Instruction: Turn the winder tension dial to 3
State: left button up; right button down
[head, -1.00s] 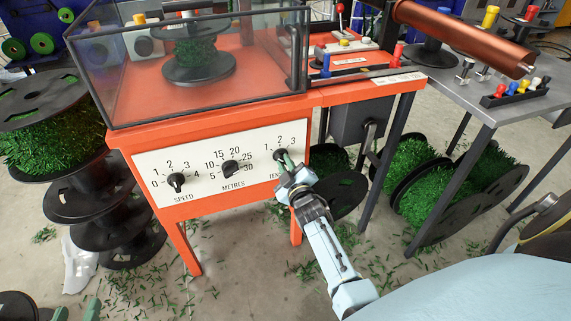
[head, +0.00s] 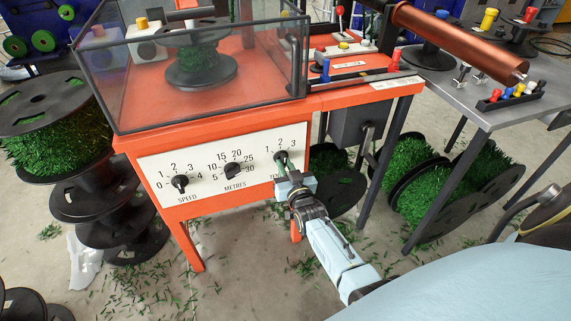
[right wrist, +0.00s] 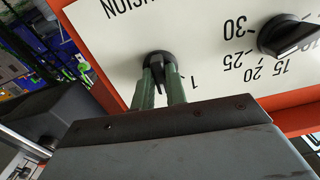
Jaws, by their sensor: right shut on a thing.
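The tension dial (head: 281,155) is a small black knob at the right end of the white panel (head: 215,200) on the orange winder. The figures 1, 2 and 3 around it show in the head view. My right gripper (head: 283,164) reaches it from below and is shut on it. In the right wrist view the two green fingers of the gripper (right wrist: 162,82) stand on either side of the black knob (right wrist: 157,58). The figure 1 shows beside them. The knob's exact setting is hard to read. My left gripper is not in view.
The speed dial (head: 180,183) and the metres dial (head: 233,171) are to the left on the same panel. A clear guard box (head: 120,75) stands above. A grey table (head: 465,95) is at right. Black spools (head: 90,205) stack at left.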

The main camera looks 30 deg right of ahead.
jog(key=shift+m, duration=2.3)
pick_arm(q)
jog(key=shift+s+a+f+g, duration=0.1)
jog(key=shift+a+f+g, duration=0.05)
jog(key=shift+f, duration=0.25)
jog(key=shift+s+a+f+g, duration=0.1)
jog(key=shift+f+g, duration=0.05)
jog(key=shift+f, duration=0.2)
pick_arm(e)
jog(key=shift+m, duration=1.9)
jog(key=c, duration=1.4)
grip_release()
jog(key=shift+c, duration=0.2)
pick_arm(q)
jog(key=shift+p, duration=0.3)
